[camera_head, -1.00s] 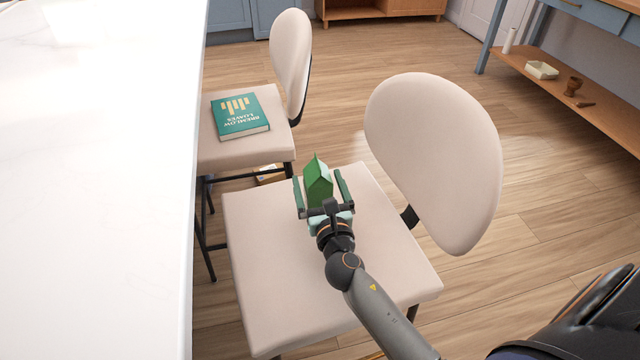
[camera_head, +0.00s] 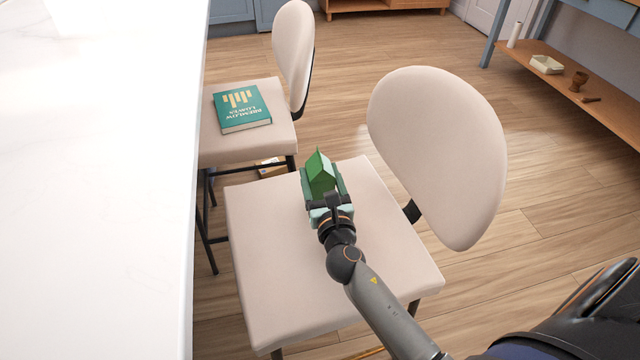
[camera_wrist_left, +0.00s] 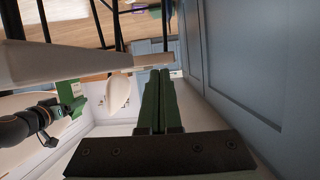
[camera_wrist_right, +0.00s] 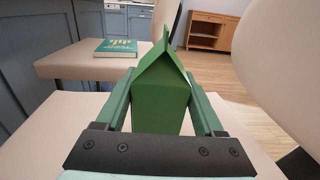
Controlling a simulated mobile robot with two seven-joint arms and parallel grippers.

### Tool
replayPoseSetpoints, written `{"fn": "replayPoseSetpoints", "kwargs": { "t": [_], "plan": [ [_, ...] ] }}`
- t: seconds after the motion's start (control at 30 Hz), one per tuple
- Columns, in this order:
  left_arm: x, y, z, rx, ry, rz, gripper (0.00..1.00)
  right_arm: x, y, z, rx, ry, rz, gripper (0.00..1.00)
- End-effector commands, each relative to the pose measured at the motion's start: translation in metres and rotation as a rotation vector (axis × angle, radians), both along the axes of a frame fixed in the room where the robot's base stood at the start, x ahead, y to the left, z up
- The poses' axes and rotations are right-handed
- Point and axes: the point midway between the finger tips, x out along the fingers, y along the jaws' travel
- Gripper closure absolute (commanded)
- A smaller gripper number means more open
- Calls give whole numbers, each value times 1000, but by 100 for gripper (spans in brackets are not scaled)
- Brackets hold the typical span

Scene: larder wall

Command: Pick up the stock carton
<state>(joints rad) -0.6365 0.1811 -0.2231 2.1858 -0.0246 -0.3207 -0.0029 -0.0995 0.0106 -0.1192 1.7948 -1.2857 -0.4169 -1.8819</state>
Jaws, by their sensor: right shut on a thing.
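The stock carton (camera_head: 319,168) is a green box with a gabled top. It stands upright at the seat of the near cream chair (camera_head: 270,290); I cannot tell whether it touches the seat. My right gripper (camera_head: 322,178) is shut on it, one finger against each side. In the right wrist view the carton (camera_wrist_right: 160,105) fills the space between the fingers. My left gripper (camera_wrist_left: 160,75) shows only in the left wrist view, its fingers together and empty, low beside the seat. The carton's lower part is hidden by the right gripper in the head view.
A white countertop (camera_head: 95,200) runs along the left. A teal book (camera_head: 241,106) lies on the farther chair. The near chair's backrest (camera_head: 438,155) rises right of the carton. A wooden shelf (camera_head: 600,110) with small items stands at the far right. Open floor lies between.

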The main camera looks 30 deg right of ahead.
Motion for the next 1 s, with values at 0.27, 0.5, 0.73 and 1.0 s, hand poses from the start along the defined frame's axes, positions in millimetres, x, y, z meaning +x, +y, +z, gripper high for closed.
{"fn": "replayPoseSetpoints", "kwargs": {
  "t": [0.27, 0.5, 0.73, 1.0],
  "plan": [
    [0, 0, 0, 0, 1, -1, 100, 0, 0, 0, -1, -1, 0, 99],
    [1, -1, 1, -1, -2, -1, 100, 1, 0, 2, -2, -5, 1, 100],
    [3, -1, 4, -2, -8, -2, 100, 0, 0, 3, -1, -4, 1, 100],
    [-13, -2, -25, -5, 122, 7, 100, 1, 0, 11, -1, -5, 1, 100]
  ]
}}
